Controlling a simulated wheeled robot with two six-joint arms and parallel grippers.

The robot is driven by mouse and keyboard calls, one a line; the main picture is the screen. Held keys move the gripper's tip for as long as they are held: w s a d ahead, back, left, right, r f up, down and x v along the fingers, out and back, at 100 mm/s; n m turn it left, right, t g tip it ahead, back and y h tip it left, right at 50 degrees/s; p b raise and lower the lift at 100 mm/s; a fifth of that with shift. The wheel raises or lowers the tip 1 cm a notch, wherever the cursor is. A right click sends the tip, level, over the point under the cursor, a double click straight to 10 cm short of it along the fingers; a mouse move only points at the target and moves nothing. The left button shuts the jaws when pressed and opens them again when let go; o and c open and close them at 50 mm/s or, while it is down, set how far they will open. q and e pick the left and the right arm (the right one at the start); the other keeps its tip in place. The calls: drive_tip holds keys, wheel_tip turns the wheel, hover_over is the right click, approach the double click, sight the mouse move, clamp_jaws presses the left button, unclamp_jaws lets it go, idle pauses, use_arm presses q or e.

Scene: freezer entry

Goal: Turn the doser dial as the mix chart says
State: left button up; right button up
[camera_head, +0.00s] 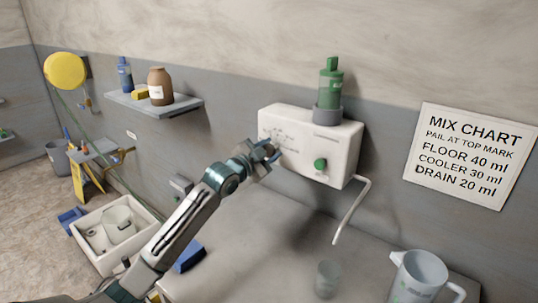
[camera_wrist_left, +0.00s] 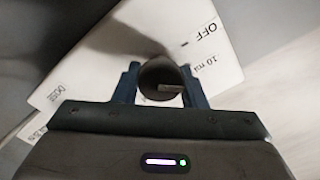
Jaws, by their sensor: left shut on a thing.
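The doser (camera_head: 340,150) is a white box on the wall with a green bottle (camera_head: 330,85) on top and a green button (camera_head: 320,164) on its front. My left gripper (camera_head: 268,152) is at the left part of its front. In the left wrist view, its fingers are shut on the dark round dial (camera_wrist_left: 155,72), one on each side. A pale mark on the dial lies toward the right finger. "OFF" and "10 ml" are printed to the upper right; other scale marks are hidden or unclear. The mix chart (camera_head: 468,155) reads floor 40 ml, cooler 30 ml, drain 20 ml.
A bent white spout (camera_head: 351,208) hangs from the doser above the counter (camera_head: 262,240). A clear glass (camera_head: 327,279) and a jug (camera_head: 421,275) stand at the front. A shelf (camera_head: 185,107) holds bottles; a white sink (camera_head: 88,217) is lower left.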

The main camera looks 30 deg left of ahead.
use_arm(q)
drive_tip(key=m+b, duration=0.1)
drive_tip(key=m, duration=0.3)
drive_tip(key=shift+f+m, duration=0.15)
drive_tip(key=shift+m, duration=0.15)
drive_tip(key=m+b, duration=0.1)
drive_tip(key=m, duration=0.4)
drive_tip(key=shift+f, duration=0.1)
idle(0.4)
drive_tip(key=o, duration=1)
drive_tip(key=shift+d, duration=0.1)
drive_tip(key=shift+b, duration=0.3)
